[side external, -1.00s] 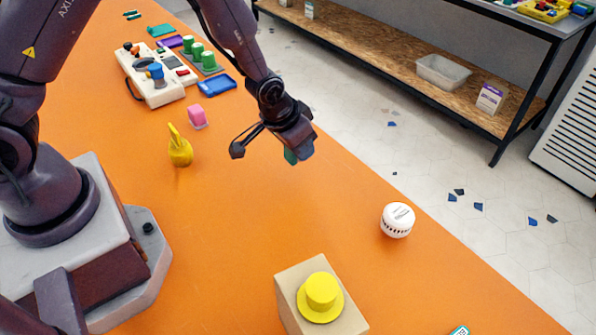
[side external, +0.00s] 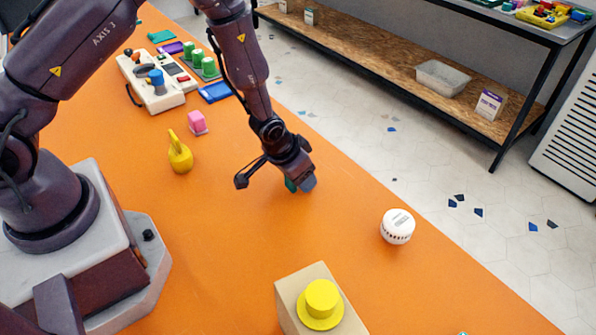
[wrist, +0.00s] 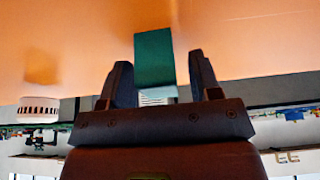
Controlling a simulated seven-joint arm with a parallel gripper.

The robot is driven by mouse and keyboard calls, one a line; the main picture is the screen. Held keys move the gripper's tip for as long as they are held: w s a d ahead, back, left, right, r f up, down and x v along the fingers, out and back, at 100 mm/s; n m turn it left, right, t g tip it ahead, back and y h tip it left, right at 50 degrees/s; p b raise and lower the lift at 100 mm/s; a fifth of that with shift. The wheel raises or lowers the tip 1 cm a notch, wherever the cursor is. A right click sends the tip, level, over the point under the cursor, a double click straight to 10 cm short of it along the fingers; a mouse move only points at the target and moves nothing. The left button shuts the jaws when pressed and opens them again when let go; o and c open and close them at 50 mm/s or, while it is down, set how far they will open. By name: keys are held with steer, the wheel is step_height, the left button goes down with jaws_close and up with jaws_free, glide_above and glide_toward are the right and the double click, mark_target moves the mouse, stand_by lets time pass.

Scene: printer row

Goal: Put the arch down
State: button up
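The arch is a dark green piece (wrist: 154,60) between the two fingers of my gripper in the wrist view; its arch form is not clear from here. It lies close to the left finger, with a narrow gap to the right finger. In the side external view, my gripper (side external: 298,187) points down just over the orange table, and only a small green part of the arch (side external: 291,185) shows beside the fingertips. The fingers look apart. I cannot tell whether the arch touches the table.
A white round timer (side external: 397,226) stands to the right, and a beige box with a yellow knob (side external: 321,300) in front. A yellow pear-like piece (side external: 180,155) and a pink block (side external: 197,122) are to the left. The orange table (side external: 245,235) around my gripper is clear.

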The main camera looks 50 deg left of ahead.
steer(key=shift+r, duration=0.25)
steer(key=w+r+v, duration=0.1)
steer(key=w+v, duration=0.1)
steer(key=v, duration=2)
steer(key=s+a+r+t, duration=0.1)
steer(key=s+a+r, duration=0.2)
steer(key=s+r, duration=0.9)
steer(key=s, duration=0.2)
steer(key=shift+s+r, duration=0.2)
steer(key=shift+s, duration=0.2)
